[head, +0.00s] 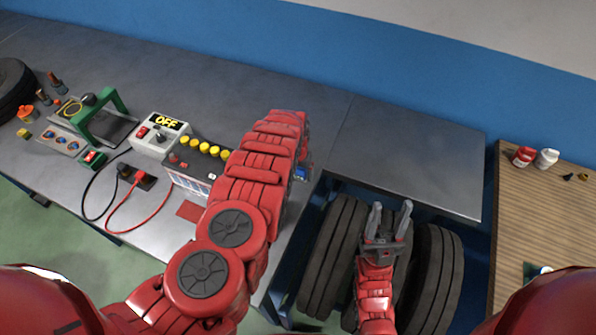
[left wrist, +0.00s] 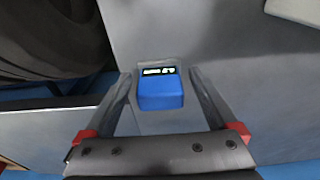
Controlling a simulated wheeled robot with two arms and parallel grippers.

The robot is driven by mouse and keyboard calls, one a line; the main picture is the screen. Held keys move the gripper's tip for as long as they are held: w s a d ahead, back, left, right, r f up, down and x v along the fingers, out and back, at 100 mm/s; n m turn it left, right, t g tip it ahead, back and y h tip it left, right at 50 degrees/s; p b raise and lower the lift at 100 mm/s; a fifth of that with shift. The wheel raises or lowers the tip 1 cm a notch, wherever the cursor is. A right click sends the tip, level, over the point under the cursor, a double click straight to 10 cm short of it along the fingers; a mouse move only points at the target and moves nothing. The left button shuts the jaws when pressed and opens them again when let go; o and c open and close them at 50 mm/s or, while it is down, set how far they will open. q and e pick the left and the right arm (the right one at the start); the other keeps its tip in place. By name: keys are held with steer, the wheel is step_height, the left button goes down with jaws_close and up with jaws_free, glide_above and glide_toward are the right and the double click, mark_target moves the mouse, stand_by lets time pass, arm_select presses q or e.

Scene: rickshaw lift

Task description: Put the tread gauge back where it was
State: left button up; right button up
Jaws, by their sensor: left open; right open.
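The tread gauge, a small blue box with a lit display, shows in the left wrist view (left wrist: 160,92) on the grey metal surface. My left gripper (left wrist: 160,77) is open, with one finger on either side of the gauge and gaps between. In the head view only a bit of blue, likely the gauge (head: 302,172), shows beside my left arm, which hides most of my left gripper. My right gripper (head: 389,215) is open and empty above the tires.
Dark tires (head: 333,255) stand in a blue rack below the bench edge. A battery with yellow caps (head: 195,165), an OFF-display box (head: 160,134) and cables lie left of my left arm. A wooden table (head: 540,220) is at right. The bench's back right is clear.

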arm_select(q)
steer(key=shift+r, duration=0.5)
steer(key=shift+r+b, duration=0.3)
steer(key=shift+b, duration=0.05)
steer(key=r, duration=0.1)
steer(key=r+b, duration=0.1)
steer(key=r, duration=0.1)
steer(key=r+b, duration=0.1)
steer(key=r, duration=0.1)
steer(key=shift+s+a+r, duration=0.1)
steer(key=shift+s+r, duration=0.05)
steer(key=shift+s, duration=0.25)
steer(key=p, duration=0.5)
glide_toward(298, 169)
steer(key=shift+a, duration=0.1)
